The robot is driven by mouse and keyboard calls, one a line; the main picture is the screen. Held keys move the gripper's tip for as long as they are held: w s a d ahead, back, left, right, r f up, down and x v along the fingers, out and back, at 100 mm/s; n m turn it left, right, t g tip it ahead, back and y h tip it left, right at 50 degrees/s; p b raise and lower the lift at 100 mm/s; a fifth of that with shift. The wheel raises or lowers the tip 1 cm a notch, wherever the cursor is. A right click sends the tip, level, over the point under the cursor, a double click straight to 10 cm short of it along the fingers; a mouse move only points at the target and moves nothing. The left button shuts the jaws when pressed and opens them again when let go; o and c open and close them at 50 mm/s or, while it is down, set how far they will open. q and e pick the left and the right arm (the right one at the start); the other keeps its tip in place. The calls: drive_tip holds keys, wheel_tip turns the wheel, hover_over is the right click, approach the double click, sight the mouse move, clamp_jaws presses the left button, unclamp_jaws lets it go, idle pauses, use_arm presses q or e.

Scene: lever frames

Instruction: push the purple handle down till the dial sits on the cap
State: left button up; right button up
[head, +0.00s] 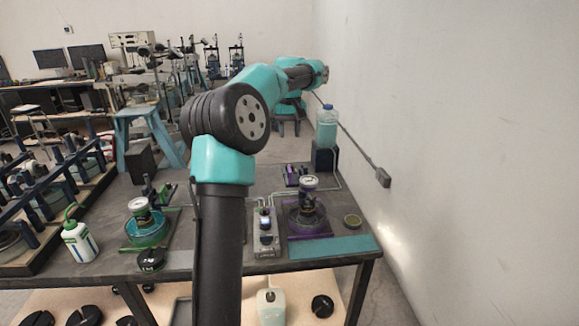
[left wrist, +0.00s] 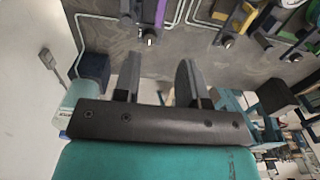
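In the head view, the purple-based lever frame (head: 292,236) stands right of my arm. Its round white-faced dial (head: 309,182) sits high on a dark upright part above a round dish. Purple parts (head: 291,171) show just behind it; I cannot tell which is the handle. In the left wrist view, a purple strip (left wrist: 149,36) shows on a grey part beyond the fingers. My left gripper (left wrist: 158,70) is open, its two fingers apart with nothing between them. In the head view its fingers cannot be made out. The cap is not clear. My right gripper is not in view.
A similar green frame (head: 160,240) stands left of my arm. A grey switch box (head: 266,238) is beside the purple frame. A bottle (head: 327,130) stands on a dark block (head: 324,158) by the wall.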

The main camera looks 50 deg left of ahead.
sight(290, 169)
use_arm(q)
wheel_tip(290, 169, down, 13)
drive_tip(key=shift+r, duration=0.15)
drive_tip(key=shift+c, duration=0.2)
clamp_jaws()
idle(0.3)
